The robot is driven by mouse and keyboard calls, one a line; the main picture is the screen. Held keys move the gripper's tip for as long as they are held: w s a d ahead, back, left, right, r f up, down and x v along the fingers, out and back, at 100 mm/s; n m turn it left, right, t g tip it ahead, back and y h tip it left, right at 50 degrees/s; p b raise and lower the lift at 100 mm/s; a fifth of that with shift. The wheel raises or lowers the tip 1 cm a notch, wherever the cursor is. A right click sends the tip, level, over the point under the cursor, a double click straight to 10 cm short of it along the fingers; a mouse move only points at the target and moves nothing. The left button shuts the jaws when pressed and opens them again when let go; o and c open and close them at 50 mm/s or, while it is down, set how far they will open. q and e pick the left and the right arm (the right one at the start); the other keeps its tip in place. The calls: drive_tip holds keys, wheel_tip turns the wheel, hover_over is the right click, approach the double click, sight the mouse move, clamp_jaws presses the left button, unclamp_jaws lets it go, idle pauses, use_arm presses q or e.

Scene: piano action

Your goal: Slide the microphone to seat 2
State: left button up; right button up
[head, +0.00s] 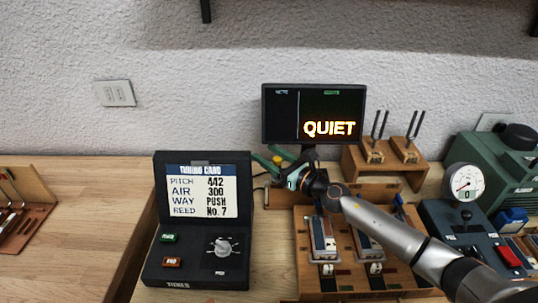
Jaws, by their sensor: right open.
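My right gripper (281,161) is open, its green fingers spread in front of the lower left of the dark screen (281,113). A small yellow piece (277,160) shows between the fingers; I cannot tell whether it belongs to the microphone. I cannot make out the microphone clearly, as my gripper and wrist cover that area. A low wooden piece (374,189) runs behind my right arm. No label for seat 2 is readable. My left gripper is not in view.
A wooden board with two metal-topped units (323,238) lies under my right forearm. A black timing-card box (202,262) stands to the left. Tuning forks on wooden blocks (375,153), a round gauge (466,183) and a green machine stand right. The left bench (75,215) is mostly clear.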

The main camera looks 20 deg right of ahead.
drive_tip(key=shift+c, duration=0.2)
clamp_jaws()
idle(1.1)
